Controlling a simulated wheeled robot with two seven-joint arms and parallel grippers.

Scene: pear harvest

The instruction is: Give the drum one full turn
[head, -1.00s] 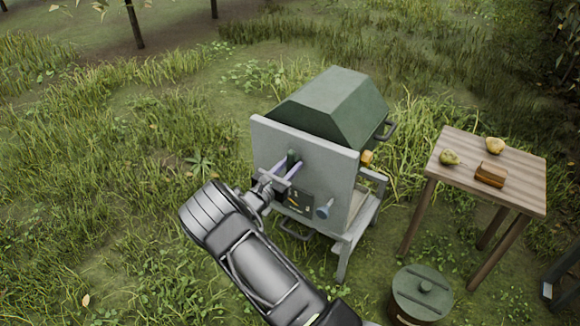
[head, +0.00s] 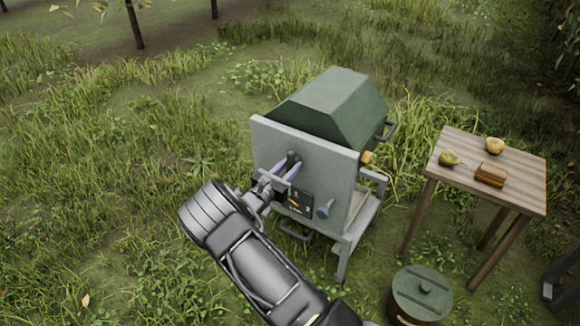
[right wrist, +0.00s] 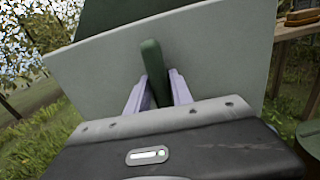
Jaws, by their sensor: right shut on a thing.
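The machine with the drum stands in the grass, with a green hood (head: 335,100) over a pale grey front panel (head: 330,172). The drum itself is hidden by the hood and panel. A dark green handle (head: 292,157) sticks out from the panel, and it also shows upright in the right wrist view (right wrist: 153,68). My right gripper (head: 285,170) is at this handle, its pale purple fingers on either side of it. In the right wrist view my right gripper (right wrist: 157,92) is shut on the handle. My left gripper is not in view.
To the right, a wooden table (head: 520,190) bears two pears (head: 449,158) and a brown block (head: 490,175). A green lidded bin (head: 422,290) stands in front. Grass to the left is free.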

